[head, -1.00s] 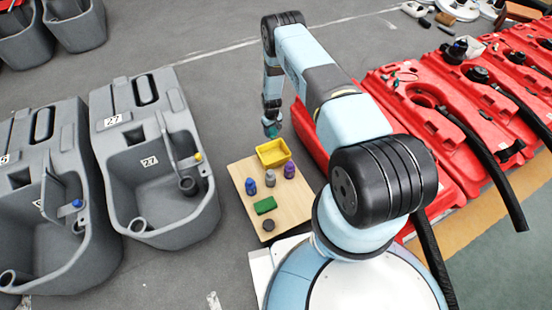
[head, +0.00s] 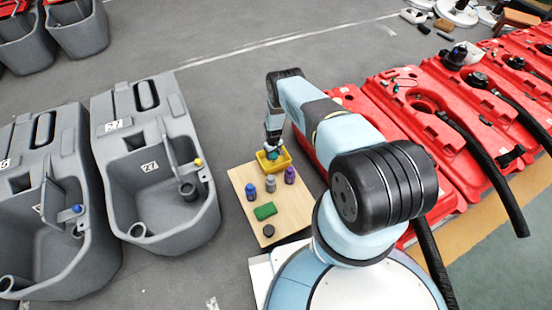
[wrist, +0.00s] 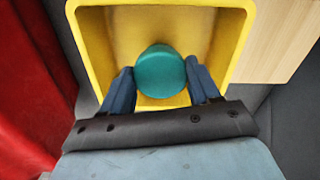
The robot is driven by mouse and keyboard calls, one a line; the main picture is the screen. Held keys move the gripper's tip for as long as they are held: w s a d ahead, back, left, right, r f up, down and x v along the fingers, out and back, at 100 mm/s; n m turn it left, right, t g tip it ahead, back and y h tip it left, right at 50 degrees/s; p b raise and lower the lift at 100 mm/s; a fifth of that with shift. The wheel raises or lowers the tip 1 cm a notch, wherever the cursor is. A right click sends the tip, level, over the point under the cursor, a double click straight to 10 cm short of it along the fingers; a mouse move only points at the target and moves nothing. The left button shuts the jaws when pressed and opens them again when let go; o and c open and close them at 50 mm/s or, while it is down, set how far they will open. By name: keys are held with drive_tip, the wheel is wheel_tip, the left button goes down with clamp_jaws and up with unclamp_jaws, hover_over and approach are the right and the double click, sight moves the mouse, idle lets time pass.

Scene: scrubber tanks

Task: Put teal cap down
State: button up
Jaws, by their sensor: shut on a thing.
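The teal cap (wrist: 160,72) is between the two fingers of my gripper (wrist: 162,88) in the wrist view, and the fingers are shut on it. The yellow bin (wrist: 240,22) lies around and beyond the cap in that view, with its open inside facing me. In the head view my gripper (head: 272,152) is over the yellow bin (head: 283,165) at the far end of the wooden board. The cap is small there and mostly hidden by the gripper. I cannot tell whether it touches the bin's floor.
The wooden board (head: 288,220) also holds a blue bottle (head: 251,191), a grey bottle (head: 270,184), a purple bottle (head: 290,175), a green block (head: 265,211) and a dark round cap (head: 268,231). Grey tanks (head: 165,205) stand left, red tanks (head: 425,125) right.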

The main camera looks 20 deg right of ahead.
sight(273, 155)
drive_tip(key=shift+f, duration=1.95)
drive_tip(key=o, duration=1.2)
drive_tip(key=shift+c, duration=0.2)
